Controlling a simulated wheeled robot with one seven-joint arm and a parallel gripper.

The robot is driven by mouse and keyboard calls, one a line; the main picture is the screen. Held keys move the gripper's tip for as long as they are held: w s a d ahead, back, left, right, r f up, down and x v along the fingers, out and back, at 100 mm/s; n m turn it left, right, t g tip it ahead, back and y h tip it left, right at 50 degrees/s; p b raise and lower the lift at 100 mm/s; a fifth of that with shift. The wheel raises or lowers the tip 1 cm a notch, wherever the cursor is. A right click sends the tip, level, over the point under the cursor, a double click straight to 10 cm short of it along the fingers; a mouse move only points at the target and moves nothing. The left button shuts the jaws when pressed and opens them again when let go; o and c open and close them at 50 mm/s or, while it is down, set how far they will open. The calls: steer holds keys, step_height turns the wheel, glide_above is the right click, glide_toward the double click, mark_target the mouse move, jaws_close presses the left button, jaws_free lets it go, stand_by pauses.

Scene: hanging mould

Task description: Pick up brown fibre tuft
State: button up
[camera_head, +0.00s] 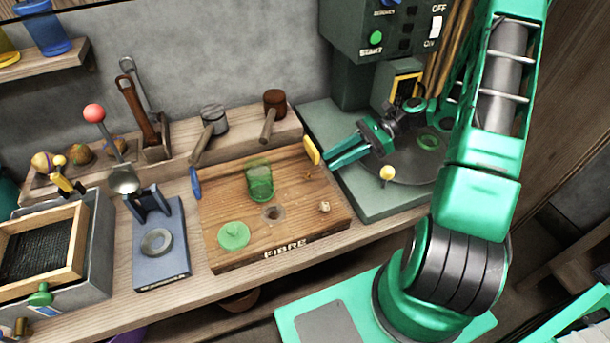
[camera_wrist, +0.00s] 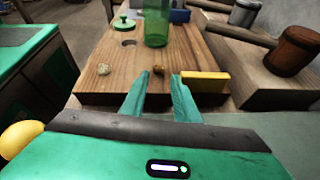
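The brown fibre tuft (camera_wrist: 158,70) is a small brown clump on the wooden board (camera_wrist: 115,60) marked FIBRE. In the head view the brown tuft (camera_head: 308,175) is tiny, near the board's right edge. My gripper (camera_head: 331,160) reaches in from the right, its fingers pointing left over that edge. In the wrist view my gripper (camera_wrist: 160,76) is open and empty. The tuft shows between and just beyond the fingertips; I see no contact. A paler tuft (camera_head: 324,207) lies apart on the board, and it also shows in the wrist view (camera_wrist: 103,69).
A yellow block (camera_wrist: 205,82) sits close beside one finger. A green glass jar (camera_head: 259,181), a green lid (camera_head: 233,236) and a round hole (camera_head: 272,214) are on the board. Mallets (camera_head: 274,104) stand on the ledge behind. A grey-green machine (camera_head: 372,35) stands back right.

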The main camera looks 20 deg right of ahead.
mark_target(309, 172)
steer(key=shift+x, duration=3.75)
steer(key=shift+c, duration=0.3)
jaws_close()
